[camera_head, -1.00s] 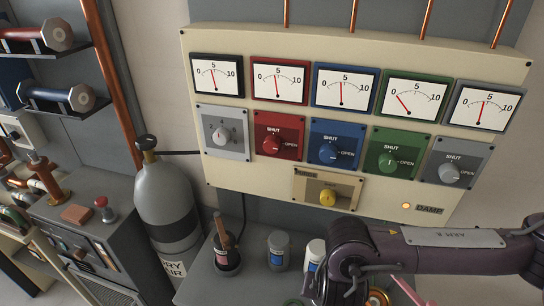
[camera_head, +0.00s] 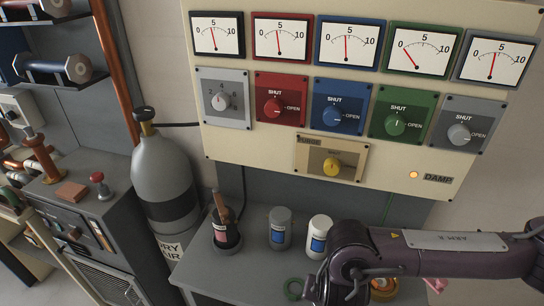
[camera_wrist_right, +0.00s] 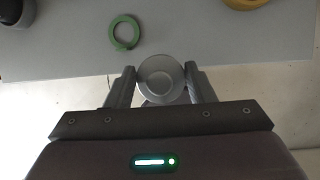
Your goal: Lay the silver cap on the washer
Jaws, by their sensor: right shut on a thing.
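The silver cap (camera_wrist_right: 160,77) is a round, shiny disc held between the two fingers of my right gripper (camera_wrist_right: 160,84) in the right wrist view. The fingers are shut on its sides, and the cap is near the bench's front edge in that picture. A flat green ring, which looks like the washer (camera_wrist_right: 124,33), lies on the grey bench, above and left of the cap in that view and apart from it. The right fingertips are hidden there. My left gripper is not in view.
On the bench (camera_head: 262,262) stand a dark pot with a brush (camera_head: 226,236), a grey jar (camera_head: 280,228) and a white jar (camera_head: 319,238). A brass ring (camera_head: 383,288) lies partly behind my right arm. The gauge panel (camera_head: 240,150) rises behind; a gas cylinder (camera_head: 163,180) stands left.

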